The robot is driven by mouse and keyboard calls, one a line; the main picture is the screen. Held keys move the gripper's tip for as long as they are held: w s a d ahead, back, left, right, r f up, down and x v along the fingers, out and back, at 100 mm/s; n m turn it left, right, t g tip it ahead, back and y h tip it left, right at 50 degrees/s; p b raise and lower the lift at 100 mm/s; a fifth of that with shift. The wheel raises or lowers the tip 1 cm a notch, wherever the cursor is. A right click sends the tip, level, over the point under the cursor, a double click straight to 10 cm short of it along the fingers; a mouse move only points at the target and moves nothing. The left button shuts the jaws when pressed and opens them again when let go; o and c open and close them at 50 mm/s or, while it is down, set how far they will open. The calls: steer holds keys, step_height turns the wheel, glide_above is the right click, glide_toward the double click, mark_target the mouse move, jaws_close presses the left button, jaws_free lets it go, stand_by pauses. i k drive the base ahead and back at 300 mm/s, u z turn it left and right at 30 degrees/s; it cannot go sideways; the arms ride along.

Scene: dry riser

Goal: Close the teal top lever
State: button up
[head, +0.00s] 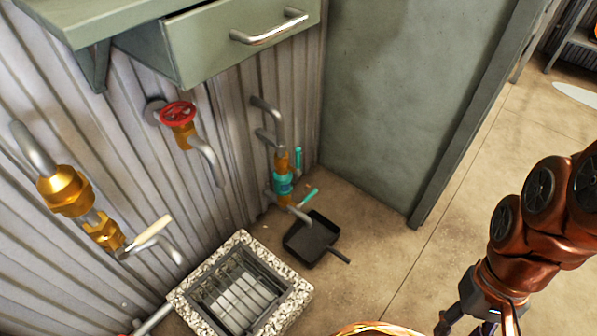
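The teal top lever (298,157) stands upright beside a brass and teal valve assembly (282,182) on a grey pipe at the corrugated wall. A second, lower teal lever (308,197) sticks out to the right at a slant, near the pipe's lower outlet. My gripper (466,325) is at the bottom right, well apart from both levers. Its dark fingers are partly cut off by the frame's bottom edge, so their opening cannot be judged. Nothing is seen held in it.
A black pan (312,241) lies on the floor below the valve. A stone-rimmed drain grate (179,299) is left of it. A red handwheel (178,112) and a cream-handled brass valve (150,233) are farther left. A drawer (210,50) overhangs above. Floor (385,270) right of the pan is clear.

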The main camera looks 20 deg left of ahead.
mark_target(298, 158)
steer(key=k, duration=0.6)
steer(key=u, duration=1.55)
steer(key=i, duration=0.5)
steer(key=u, duration=0.1)
